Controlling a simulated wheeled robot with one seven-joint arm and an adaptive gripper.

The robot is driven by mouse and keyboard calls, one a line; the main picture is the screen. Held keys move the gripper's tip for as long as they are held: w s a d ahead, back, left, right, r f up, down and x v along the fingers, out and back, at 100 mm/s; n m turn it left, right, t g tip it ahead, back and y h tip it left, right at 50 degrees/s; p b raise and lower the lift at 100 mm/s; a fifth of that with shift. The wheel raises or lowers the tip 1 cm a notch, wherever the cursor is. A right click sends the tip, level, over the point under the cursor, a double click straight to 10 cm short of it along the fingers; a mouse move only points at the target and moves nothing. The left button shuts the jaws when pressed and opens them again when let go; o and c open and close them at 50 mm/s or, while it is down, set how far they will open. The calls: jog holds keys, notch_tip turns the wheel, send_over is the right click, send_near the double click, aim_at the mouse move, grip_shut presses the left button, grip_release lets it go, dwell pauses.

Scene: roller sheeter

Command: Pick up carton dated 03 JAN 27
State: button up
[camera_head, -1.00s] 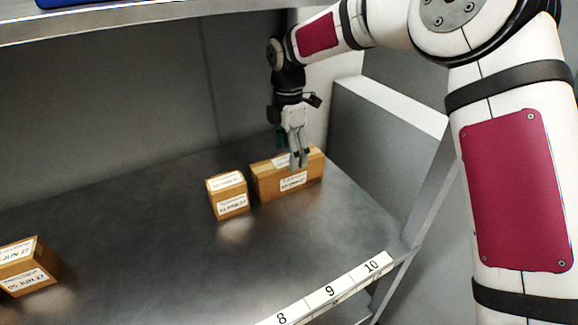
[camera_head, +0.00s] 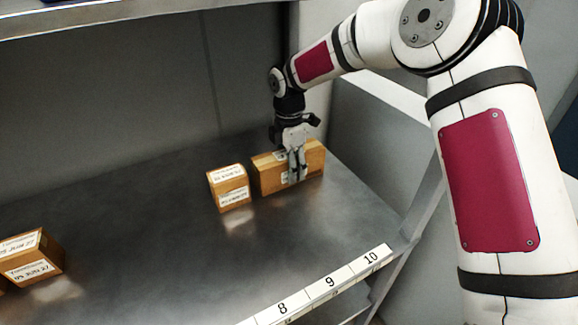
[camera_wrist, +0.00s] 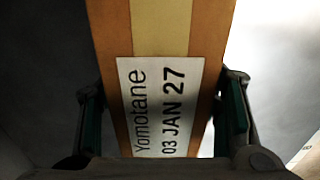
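The carton dated 03 JAN 27 (camera_wrist: 206,42) is a brown box with a paler tape strip and a white label reading "Yomotane 03 JAN 27" in the wrist view. In the head view this carton (camera_head: 312,160) stands on the metal shelf at the right. My gripper (camera_head: 294,176) is lowered over it, with one finger on each side. The fingers are open around the carton; narrow gaps seem to show between pads and sides. The finger on the far side is mostly hidden in the head view.
A smaller labelled carton (camera_head: 229,187) stands close to the left of it. More labelled cartons (camera_head: 35,258) are at the far left. The shelf (camera_head: 170,255) between is clear. A numbered strip (camera_head: 325,284) edges the front, a grey side panel (camera_head: 375,130) stands at the right, and another shelf (camera_head: 130,20) is overhead.

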jog(key=c, duration=0.8)
jog(key=shift+c, duration=0.2)
jog(key=shift+r, duration=0.15)
